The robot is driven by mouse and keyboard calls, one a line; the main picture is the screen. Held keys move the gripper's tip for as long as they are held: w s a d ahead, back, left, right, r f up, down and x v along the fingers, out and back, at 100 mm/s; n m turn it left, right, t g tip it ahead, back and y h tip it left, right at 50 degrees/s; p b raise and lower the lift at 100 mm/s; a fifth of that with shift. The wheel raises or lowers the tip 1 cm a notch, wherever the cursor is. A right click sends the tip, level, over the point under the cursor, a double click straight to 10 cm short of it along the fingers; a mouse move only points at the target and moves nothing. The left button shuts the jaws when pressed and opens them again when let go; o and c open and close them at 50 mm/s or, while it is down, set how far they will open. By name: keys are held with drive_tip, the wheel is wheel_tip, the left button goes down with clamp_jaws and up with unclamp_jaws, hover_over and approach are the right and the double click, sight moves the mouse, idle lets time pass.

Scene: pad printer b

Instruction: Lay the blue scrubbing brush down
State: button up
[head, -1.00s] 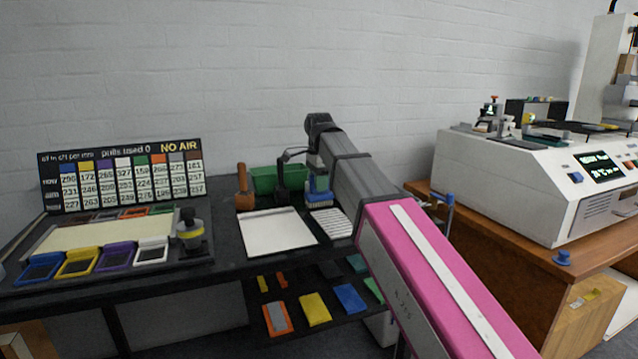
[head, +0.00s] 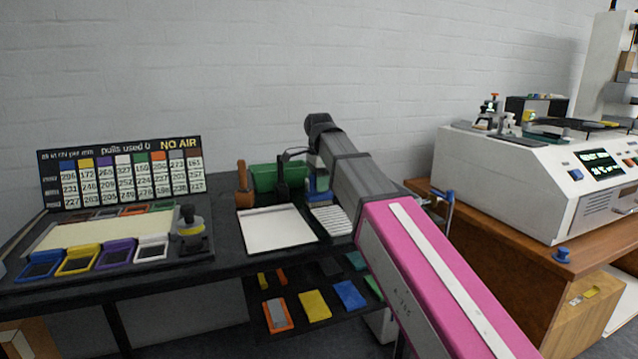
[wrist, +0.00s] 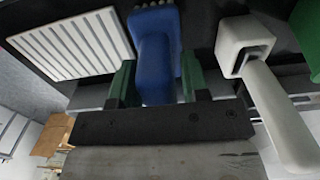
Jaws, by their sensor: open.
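The blue scrubbing brush (wrist: 156,62) is in the wrist view, between the two green fingertips of my gripper (wrist: 156,84). My gripper is open, with one finger on each side of the brush. I cannot tell whether either finger touches it. In the head view the brush (head: 318,184) is a small blue patch beside my arm at the back of the dark bench, partly hidden. Whether its base rests fully on the bench is not clear.
A white ribbed pad (wrist: 75,45) lies next to the brush, left in the wrist view. A grey handled object (wrist: 272,105) is on the right.

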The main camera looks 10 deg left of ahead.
drive_tip(key=shift+r, duration=0.2)
drive_tip(key=shift+r, duration=1.3)
drive_tip(key=o, duration=0.6)
drive_tip(key=shift+r, duration=0.2)
drive_tip(key=shift+r, duration=0.8)
drive_tip(key=o, duration=0.5)
